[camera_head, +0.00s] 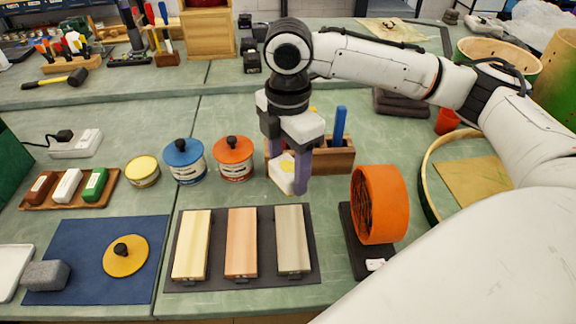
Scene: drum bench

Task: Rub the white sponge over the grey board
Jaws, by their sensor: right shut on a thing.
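My right gripper (289,172) points down and is shut on the white sponge (283,178), which has a yellowish patch. It holds the sponge between its purple fingers, near the back edge of a dark tray. The grey board (291,239) is the rightmost of three boards on that dark tray (217,282), just in front of the gripper. The sponge appears a little behind the grey board; whether it touches anything below is hard to tell. My left gripper is not in view.
A pale yellow board (192,244) and an orange-brown board (241,242) lie left of the grey one. Blue (184,162) and orange (234,158) lidded tins stand behind. A wooden holder (333,155) is behind the gripper.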

